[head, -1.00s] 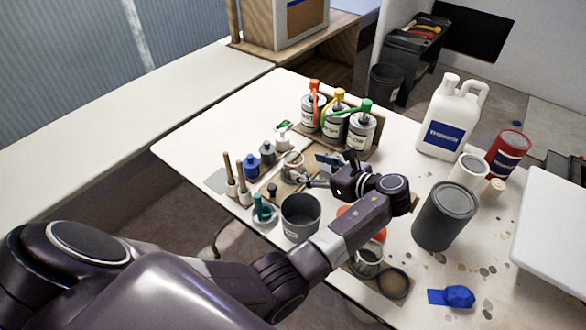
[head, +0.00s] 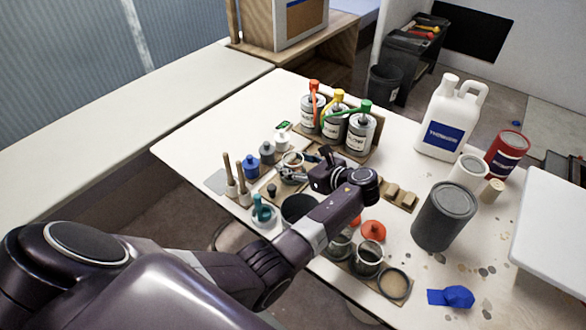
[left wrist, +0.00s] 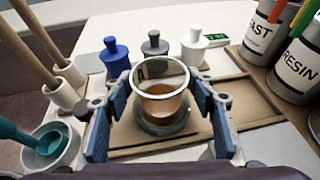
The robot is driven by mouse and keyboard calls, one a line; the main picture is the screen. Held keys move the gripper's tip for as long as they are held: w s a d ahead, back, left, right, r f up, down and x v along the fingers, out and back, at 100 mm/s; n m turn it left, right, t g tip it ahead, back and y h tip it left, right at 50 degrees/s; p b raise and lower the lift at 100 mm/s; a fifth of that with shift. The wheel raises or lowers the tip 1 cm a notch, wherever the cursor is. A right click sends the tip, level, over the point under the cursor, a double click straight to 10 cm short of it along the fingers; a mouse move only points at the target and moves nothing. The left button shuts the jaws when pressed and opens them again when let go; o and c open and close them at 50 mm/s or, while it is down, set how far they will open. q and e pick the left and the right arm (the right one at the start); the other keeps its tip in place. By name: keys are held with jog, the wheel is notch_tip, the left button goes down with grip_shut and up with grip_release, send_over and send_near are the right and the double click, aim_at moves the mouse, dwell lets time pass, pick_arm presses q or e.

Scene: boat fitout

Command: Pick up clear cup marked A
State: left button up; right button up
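A clear cup (left wrist: 160,104) with amber liquid stands upright between the fingers of my left gripper (left wrist: 160,92) in the left wrist view. The fingers, with blue pads, are spread on either side of it, with narrow gaps at the rim. I cannot read a letter A on it. In the head view the cup (head: 292,160) is on the table's left part, partly hidden by my left gripper (head: 298,172). My right gripper is not in view.
Small blue (left wrist: 115,56), dark grey (left wrist: 154,46) and white (left wrist: 194,46) bottles stand behind the cup. Labelled pump cans (head: 361,134) are farther back. Brushes in holders (head: 231,176) and a teal-handled item (head: 262,211) stand left. Other clear cups (head: 368,257) stand nearer me.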

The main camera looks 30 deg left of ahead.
pick_arm(q)
jog(key=c, duration=0.9)
jog(key=shift+r, duration=0.1)
